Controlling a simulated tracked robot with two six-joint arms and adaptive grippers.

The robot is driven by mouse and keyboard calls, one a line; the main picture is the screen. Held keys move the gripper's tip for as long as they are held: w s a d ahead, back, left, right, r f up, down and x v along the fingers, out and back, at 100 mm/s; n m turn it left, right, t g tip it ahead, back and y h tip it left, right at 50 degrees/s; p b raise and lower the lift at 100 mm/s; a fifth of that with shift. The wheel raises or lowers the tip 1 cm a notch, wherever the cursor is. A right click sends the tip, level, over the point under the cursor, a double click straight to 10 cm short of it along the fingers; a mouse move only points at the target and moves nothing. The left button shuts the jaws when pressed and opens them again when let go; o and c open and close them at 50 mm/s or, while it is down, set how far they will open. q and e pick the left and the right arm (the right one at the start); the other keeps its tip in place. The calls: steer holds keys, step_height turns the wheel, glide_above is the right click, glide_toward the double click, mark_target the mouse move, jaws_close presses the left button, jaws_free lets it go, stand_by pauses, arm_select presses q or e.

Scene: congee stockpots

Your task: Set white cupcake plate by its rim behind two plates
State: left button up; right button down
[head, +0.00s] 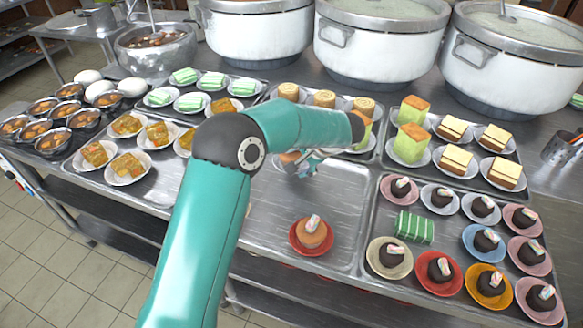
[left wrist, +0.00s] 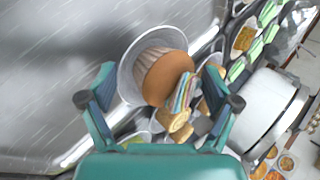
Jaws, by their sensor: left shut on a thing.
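My left gripper (head: 302,163) is over the back part of the middle steel tray, partly hidden by my teal arm in the head view. In the left wrist view its fingers (left wrist: 160,76) stand on both sides of a white plate (left wrist: 127,78) bearing an orange-topped cupcake (left wrist: 163,76) with a striped topper. The gripper is shut on this plate; the exact contact at the rim is hard to see. A red plate (head: 296,245) with a similar cupcake (head: 311,232) sits at the front of the same tray. My right gripper is not in view.
The middle tray (head: 262,212) has bare room around the red plate. Chocolate cupcakes on coloured plates and a green cake (head: 413,227) fill the right tray. Sandwich-like cakes (head: 456,160) stand behind it. Large stockpots (head: 375,45) line the back.

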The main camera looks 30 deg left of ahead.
arm_select(q)
step_height(320, 180, down, 4)
steer(key=shift+f, duration=0.15)
steer(key=o, duration=1)
steer(key=shift+c, duration=0.2)
steer(key=v, duration=1.2)
steer(key=shift+b, duration=0.4)
steer(key=shift+a, duration=0.1)
